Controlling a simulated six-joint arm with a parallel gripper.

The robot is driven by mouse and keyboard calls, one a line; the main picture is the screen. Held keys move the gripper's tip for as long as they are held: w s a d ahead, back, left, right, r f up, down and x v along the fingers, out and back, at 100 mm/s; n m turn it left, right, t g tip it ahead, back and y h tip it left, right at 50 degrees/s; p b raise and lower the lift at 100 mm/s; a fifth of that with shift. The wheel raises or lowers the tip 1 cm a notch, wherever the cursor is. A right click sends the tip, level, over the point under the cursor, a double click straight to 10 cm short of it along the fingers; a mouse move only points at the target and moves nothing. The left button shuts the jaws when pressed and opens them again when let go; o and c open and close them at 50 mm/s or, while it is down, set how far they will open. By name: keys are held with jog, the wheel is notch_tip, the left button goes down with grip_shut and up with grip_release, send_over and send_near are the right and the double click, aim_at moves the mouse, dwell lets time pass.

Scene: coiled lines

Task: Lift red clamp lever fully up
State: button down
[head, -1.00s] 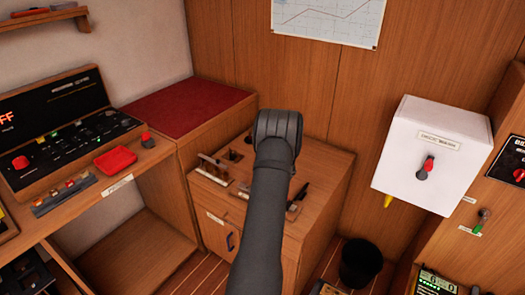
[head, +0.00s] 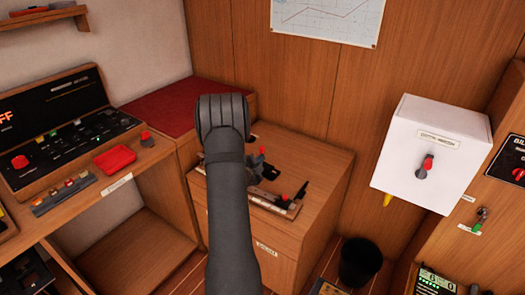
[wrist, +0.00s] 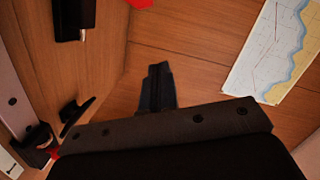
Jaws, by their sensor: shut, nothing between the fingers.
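My gripper (wrist: 157,75) shows in the wrist view as dark fingers, closed together and empty, over brown wood. In the head view my forearm and wrist hide it. On the wooden cabinet, a small red piece (head: 284,198) sits by a black lever (head: 303,189) on a strip along the front. A red-tipped dark part (head: 262,151) stands farther back, just right of my wrist. I cannot tell for sure which is the red clamp lever. The wrist view shows a bit of red at a dark bracket (wrist: 42,140) at left, apart from my fingers.
The cabinet top (head: 315,155) is clear at its back right. A white box with a red-tipped knob (head: 428,163) hangs on the right wall. A black bin (head: 360,262) stands on the floor. A console (head: 70,135) fills the left side. A chart (wrist: 275,50) is on the wall.

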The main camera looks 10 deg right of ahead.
aim_at(261, 149)
jog(key=w+d+f, duration=0.3)
jog(key=w, duration=0.7)
dwell(0.3)
jog(key=shift+w+a+r+n, duration=0.15)
jog(key=shift+w+a+n, duration=0.05)
jog(key=shift+w+n, duration=0.1)
